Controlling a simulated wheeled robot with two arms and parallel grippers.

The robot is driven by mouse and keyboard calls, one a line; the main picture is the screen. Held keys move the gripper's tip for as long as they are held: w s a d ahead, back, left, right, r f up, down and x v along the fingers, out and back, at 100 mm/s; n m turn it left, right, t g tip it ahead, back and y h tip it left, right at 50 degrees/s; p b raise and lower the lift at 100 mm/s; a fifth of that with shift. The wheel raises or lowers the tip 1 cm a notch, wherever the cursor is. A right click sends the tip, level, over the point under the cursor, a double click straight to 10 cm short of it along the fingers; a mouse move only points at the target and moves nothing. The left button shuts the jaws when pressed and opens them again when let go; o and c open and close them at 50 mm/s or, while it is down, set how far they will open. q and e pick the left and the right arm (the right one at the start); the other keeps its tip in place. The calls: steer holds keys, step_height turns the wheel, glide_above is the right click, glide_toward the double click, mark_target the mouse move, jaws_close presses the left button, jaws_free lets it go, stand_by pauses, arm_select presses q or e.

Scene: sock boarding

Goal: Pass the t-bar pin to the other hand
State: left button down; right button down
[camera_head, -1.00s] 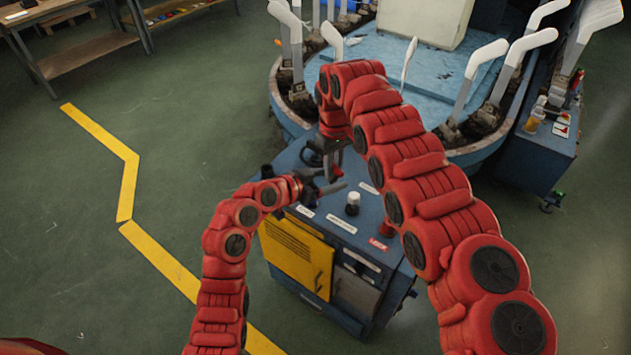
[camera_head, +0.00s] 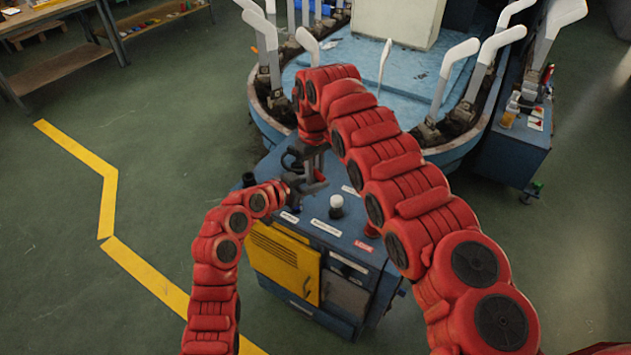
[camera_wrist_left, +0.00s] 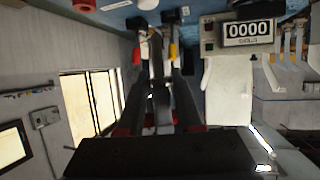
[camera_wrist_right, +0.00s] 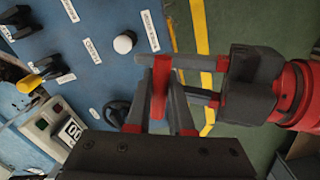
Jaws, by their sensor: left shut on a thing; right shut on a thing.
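The t-bar pin shows its red crossbar (camera_wrist_right: 160,86) in the right wrist view, with a grey shaft running off to the right. My right gripper (camera_head: 316,163) reaches down from above and is shut on the red crossbar. My left gripper (camera_wrist_right: 188,78) comes in from the side, its fingers on either side of the pin, and is shut on it. In the left wrist view the grey shaft (camera_wrist_left: 160,95) lies between the left fingers. In the head view the grippers meet, and most of the pin is hidden by them.
A blue control cabinet (camera_head: 350,243) with a yellow door (camera_head: 283,262) stands beneath the grippers. A white knob (camera_head: 336,203) and a black handwheel (camera_wrist_right: 116,112) rise from its top. Behind it is the round machine (camera_head: 350,70) with upright white sock boards.

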arm_select(q)
steer(key=shift+s+d, duration=0.1)
steer(key=shift+d, duration=0.1)
arm_select(e)
steer(key=c, duration=0.7)
jaws_free()
steer(key=shift+a, duration=0.1)
